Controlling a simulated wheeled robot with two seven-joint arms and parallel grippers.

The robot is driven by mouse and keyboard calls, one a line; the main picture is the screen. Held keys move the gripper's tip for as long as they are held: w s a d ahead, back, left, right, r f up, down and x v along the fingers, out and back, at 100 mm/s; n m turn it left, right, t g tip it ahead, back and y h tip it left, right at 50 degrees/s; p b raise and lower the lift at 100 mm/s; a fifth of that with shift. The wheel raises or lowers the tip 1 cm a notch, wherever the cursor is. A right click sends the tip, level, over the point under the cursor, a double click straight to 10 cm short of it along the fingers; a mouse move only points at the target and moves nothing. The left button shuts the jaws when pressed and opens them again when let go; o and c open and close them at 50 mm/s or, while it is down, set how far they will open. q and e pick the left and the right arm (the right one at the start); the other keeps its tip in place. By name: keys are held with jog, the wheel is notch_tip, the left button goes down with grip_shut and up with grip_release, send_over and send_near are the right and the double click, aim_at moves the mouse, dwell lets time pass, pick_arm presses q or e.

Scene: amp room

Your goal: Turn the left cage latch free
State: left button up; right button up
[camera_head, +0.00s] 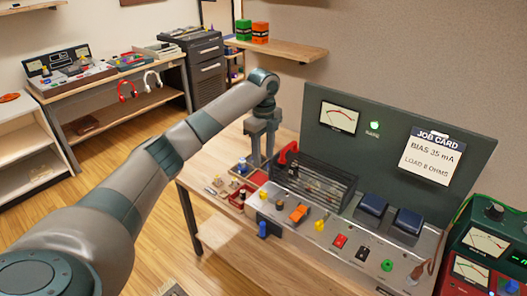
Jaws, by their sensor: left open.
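A dark mesh cage (322,188) stands on the grey amp chassis (345,240), with a red handle (287,153) at its upper left end. Parts show dimly through the mesh. I cannot pick out the left cage latch for certain; the cage's left end is partly behind my left gripper. My left gripper (261,156) points down, open, just left of the red handle in the picture. Nothing shows between its fingers, and I cannot tell whether they touch anything. My right gripper is out of view.
Chassis front carries an orange part (299,213), a yellow knob (320,225) and a blue knob (263,229). A red tray (256,177) and small parts lie left. A green panel (395,160) rises behind; meters (485,240) stand right.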

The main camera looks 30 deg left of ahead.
pick_arm(q)
jog(key=shift+r, duration=1.35)
jog(key=shift+s, duration=0.1)
